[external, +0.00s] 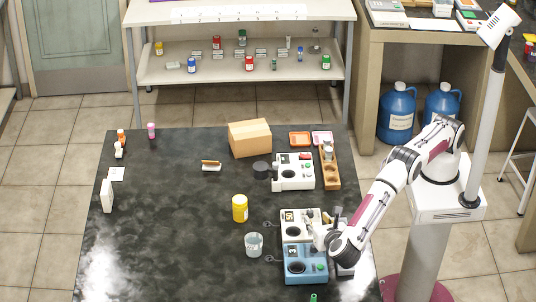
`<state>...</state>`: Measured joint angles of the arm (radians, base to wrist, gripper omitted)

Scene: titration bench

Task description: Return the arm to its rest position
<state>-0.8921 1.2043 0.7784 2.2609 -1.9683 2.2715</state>
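My arm reaches from its base on the right down to the front right of the dark table (180,225). My gripper (324,233) is low beside the white device marked with a number (291,228) and the blue device (293,270). It is small in the picture and partly hidden by the wrist. I cannot tell whether its fingers are open or shut, or whether it touches either device.
A glass beaker (254,245) and a yellow jar (240,208) stand left of the devices. Another white device (293,177), a wooden rack (331,182) and a cardboard box (250,138) stand farther back. The table's left middle is largely clear.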

